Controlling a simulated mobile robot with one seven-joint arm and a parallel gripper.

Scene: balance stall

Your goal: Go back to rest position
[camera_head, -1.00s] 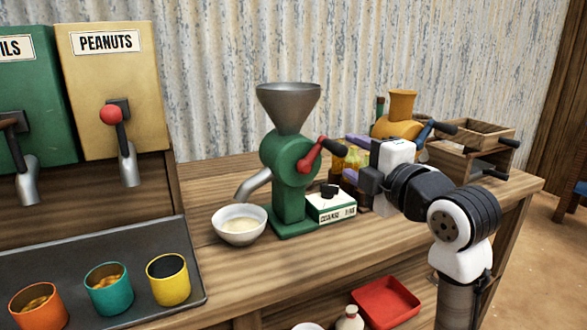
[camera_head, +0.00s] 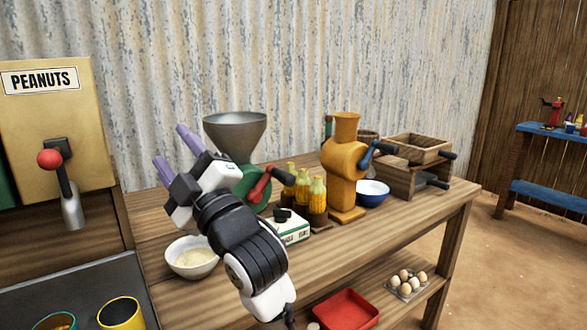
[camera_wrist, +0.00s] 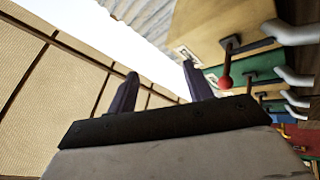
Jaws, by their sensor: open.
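My gripper (camera_head: 175,155) is raised in front of the green grinder in the head view, its purple fingers pointing up and to the left. The fingers are apart with nothing between them. In the wrist view my gripper (camera_wrist: 158,92) also shows spread and empty. A white bowl (camera_head: 190,262) with pale contents stands on the counter left of my arm.
The peanut dispenser (camera_head: 52,120) with its red-knobbed lever stands at left. A yellow cup (camera_head: 120,315) sits on the tray. A red tray (camera_head: 345,312) lies below.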

